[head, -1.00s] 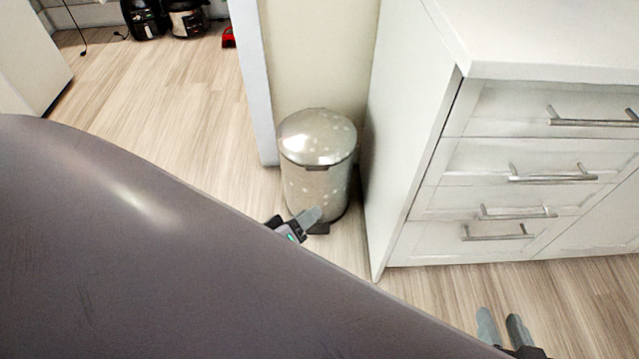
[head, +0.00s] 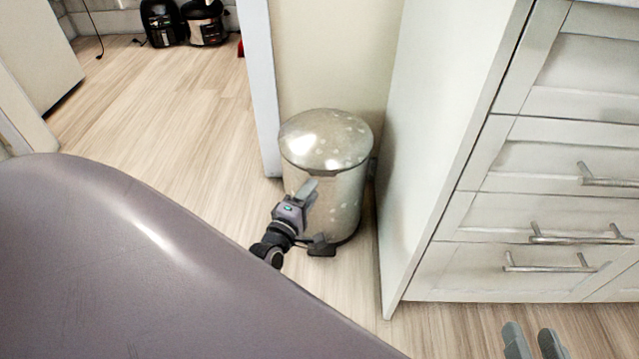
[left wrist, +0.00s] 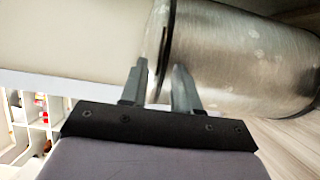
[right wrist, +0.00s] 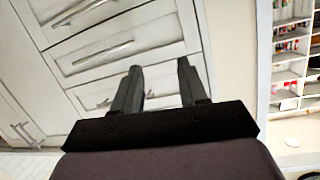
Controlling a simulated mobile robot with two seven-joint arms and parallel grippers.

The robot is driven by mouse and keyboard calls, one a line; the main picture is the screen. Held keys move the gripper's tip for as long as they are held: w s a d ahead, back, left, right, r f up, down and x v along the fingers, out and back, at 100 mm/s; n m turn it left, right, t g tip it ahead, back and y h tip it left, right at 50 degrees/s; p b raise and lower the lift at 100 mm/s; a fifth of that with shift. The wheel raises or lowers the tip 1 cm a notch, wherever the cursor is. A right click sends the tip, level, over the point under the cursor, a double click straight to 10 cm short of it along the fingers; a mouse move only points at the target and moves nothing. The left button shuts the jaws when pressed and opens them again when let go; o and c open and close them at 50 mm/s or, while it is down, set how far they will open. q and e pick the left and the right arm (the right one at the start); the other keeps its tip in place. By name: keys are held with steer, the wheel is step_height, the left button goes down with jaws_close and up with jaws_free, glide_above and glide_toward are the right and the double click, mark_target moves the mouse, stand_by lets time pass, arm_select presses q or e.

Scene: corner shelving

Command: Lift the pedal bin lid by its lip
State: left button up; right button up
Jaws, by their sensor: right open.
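The pedal bin (head: 335,205) is a metal cylinder with pale spots, standing upright on the floor. Its domed lid (head: 325,138) is down, with a small lip (head: 322,174) at the front. My left gripper (head: 309,190) is in front of the bin, just below the lip. In the left wrist view, my left gripper (left wrist: 160,80) is open, and the dark rim of the lid (left wrist: 168,40) lies between the lines of its fingers; I cannot tell whether they touch. My right gripper (head: 532,338) is open and empty at the lower right, and also shows in the right wrist view (right wrist: 158,85).
A white drawer cabinet (head: 440,150) with bar handles stands close to the right of the bin. A wall (head: 325,60) is behind the bin. A black pedal (head: 321,247) sits at its base. Open wooden floor (head: 185,110) lies to the left.

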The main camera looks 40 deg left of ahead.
arm_select(q)
steer(key=shift+w+a+b, duration=0.2)
steer(key=shift+w+b, duration=0.25)
steer(key=shift+w, duration=0.8)
steer(key=shift+w+a+b, duration=0.15)
steer(key=shift+w+b, duration=0.25)
steer(key=shift+w, duration=0.85)
arm_select(e)
steer(key=shift+s+d+r+n+t, duration=0.1)
steer(key=shift+s+d+n+t, duration=0.2)
steer(key=shift+d+t, duration=0.25)
arm_select(q)
jaws_close()
